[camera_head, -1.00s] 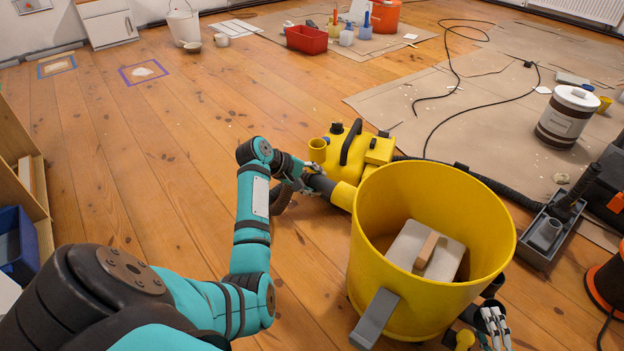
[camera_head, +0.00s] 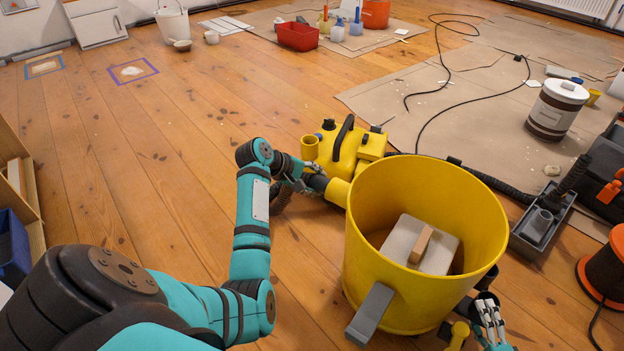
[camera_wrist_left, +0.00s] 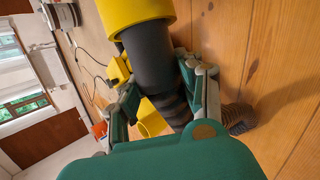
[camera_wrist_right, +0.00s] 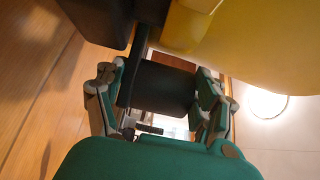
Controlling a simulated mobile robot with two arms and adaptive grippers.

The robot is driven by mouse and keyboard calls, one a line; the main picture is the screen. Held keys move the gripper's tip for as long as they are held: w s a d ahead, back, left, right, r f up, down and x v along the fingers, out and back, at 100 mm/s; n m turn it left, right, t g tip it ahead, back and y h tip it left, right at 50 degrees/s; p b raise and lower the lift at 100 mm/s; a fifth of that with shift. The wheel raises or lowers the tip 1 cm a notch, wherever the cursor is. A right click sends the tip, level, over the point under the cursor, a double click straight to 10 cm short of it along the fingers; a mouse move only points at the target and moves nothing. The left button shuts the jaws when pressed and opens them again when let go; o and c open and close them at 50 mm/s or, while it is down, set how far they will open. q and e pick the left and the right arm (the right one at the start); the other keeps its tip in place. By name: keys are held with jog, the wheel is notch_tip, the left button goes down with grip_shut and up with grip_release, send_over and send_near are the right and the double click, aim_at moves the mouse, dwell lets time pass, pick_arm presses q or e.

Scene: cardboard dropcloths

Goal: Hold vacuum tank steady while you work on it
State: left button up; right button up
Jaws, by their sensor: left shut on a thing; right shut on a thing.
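The yellow vacuum tank (camera_head: 372,240) stands open at the lower right of the head view. A pale block with a wooden bar (camera_head: 420,245) lies inside it. My left gripper (camera_head: 306,179) is behind and left of the tank, shut on a dark hose cuff (camera_wrist_left: 152,60) that joins a yellow fitting (camera_wrist_left: 135,12). My right gripper (camera_head: 487,316) is low at the tank's right side. In the right wrist view, its fingers (camera_wrist_right: 158,95) are shut on a dark cylindrical part (camera_wrist_right: 158,84) beside the yellow wall. The far side of that part is hidden.
The yellow vacuum motor unit (camera_head: 345,150) sits behind the tank, and a black hose (camera_head: 490,182) runs right. A grey tray (camera_head: 543,228) and an orange reel (camera_head: 608,265) stand to the right. Cardboard (camera_head: 410,95) covers the floor behind.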

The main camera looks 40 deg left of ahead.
pick_arm(q)
jog(key=shift+d, duration=0.4)
pick_arm(e)
jog(key=shift+a+f, duration=0.1)
pick_arm(q)
jog(key=o, duration=1.2)
jog(key=shift+o, duration=0.2)
jog(key=shift+a, duration=0.1)
jog(key=v, duration=1.2)
jog(key=shift+w, duration=0.1)
pick_arm(e)
jog(key=o, duration=1.8)
